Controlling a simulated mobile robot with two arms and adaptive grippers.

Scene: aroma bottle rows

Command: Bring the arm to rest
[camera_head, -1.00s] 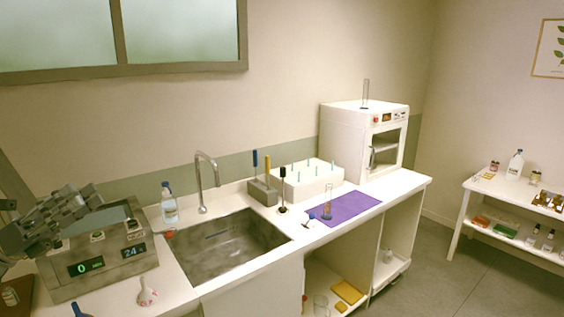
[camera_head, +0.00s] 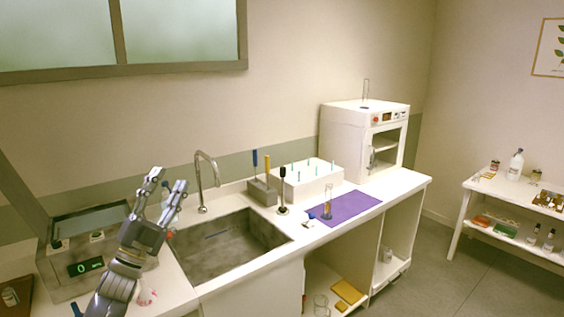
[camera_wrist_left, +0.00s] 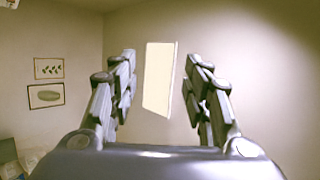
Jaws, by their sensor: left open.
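My left gripper (camera_head: 168,184) is raised over the counter's left end, between the grey device with the green display and the sink. Its fingers point up and are spread apart with nothing between them. In the left wrist view the open fingers (camera_wrist_left: 161,80) face a bare wall with a pale bright panel, and nothing is held. My right gripper is in no view.
The sink (camera_head: 225,243) with its tap (camera_head: 205,180) lies right of my gripper. Farther right are a white rack (camera_head: 312,181), a purple mat (camera_head: 350,207) and a white oven (camera_head: 357,135). A shelf table (camera_head: 510,200) stands far right.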

